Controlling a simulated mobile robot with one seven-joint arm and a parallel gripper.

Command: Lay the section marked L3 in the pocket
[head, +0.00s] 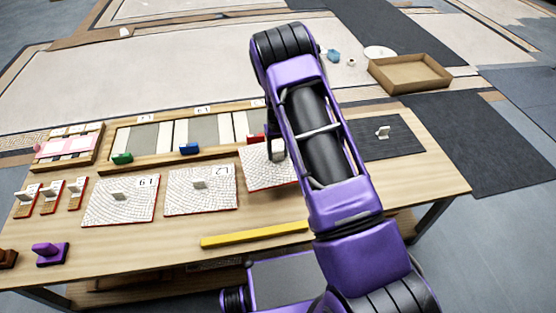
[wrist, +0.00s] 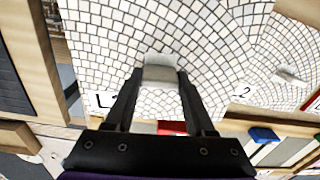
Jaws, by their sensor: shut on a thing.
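A white mosaic section with a red edge (head: 262,178) is at the right end of the row of panels. It fills much of the wrist view (wrist: 115,45), where a black "L" shows and the rest of the mark is hidden by a finger. My gripper (head: 276,153) is shut on its pale knob (wrist: 160,72). Whether the section is lifted off the table is unclear. The wooden frame (head: 170,158) behind has several grey pockets between white strips. The third pocket is mostly hidden by my arm.
Two similar sections, one (head: 122,208) and another (head: 200,203) marked L2, lie to the left. Green (head: 122,158), blue (head: 190,148) and red (head: 256,139) blocks sit along the frame. A yellow bar (head: 254,235) lies in front. A dark mat (head: 395,145) is at right.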

